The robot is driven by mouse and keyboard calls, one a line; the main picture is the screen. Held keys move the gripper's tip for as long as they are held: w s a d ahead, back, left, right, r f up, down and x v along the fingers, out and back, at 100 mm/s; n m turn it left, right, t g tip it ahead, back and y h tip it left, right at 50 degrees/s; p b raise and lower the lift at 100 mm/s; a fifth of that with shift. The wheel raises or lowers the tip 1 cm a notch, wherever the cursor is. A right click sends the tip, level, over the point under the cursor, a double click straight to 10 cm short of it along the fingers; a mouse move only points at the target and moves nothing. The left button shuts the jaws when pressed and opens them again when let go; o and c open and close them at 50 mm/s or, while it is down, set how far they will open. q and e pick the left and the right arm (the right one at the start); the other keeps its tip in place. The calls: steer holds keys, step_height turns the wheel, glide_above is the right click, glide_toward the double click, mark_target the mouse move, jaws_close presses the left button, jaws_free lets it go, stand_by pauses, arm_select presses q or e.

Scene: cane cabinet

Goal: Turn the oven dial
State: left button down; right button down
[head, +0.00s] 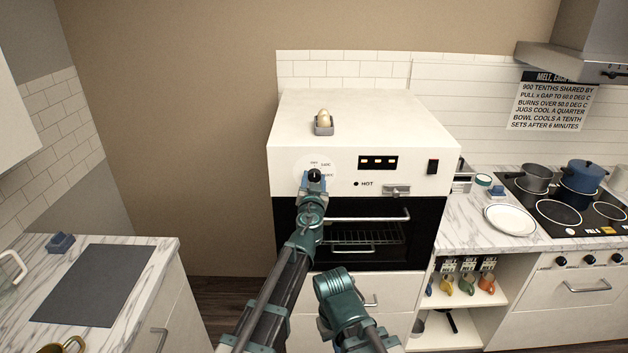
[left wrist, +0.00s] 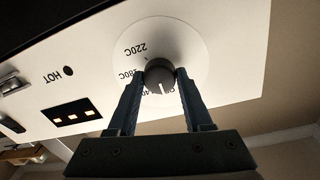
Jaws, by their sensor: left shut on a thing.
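The oven (head: 390,165) is a white unit with a dark glass door. Its black dial (head: 314,174) sits at the upper left of the front panel, partly covered by my gripper. In the left wrist view the round grey dial (left wrist: 159,74) has a white pointer line and sits on a pale disc with temperature marks, seen upside down. My left gripper (head: 312,182) is at the panel. In the left wrist view its two fingers (left wrist: 160,82) are shut on the dial, one on each side. My right gripper cannot be made out; a teal arm part shows low in the head view.
A small egg holder (head: 324,126) with an egg stands on the oven top. The panel has a lit display (head: 378,162), a HOT lamp, a switch (head: 433,166) and a door latch (head: 396,190). Counters flank the oven, with a hob (head: 565,205) at right.

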arm_select(q)
steer(key=shift+m, duration=0.4)
steer(key=m, duration=0.9)
steer(key=shift+d+p, duration=0.1)
steer(key=shift+p, duration=0.3)
steer(key=m, duration=0.5)
steer(key=shift+g+y, duration=0.3)
steer(key=shift+s+m, duration=0.1)
steer(key=shift+m, duration=2.1)
steer(key=shift+c, duration=1.6)
jaws_free()
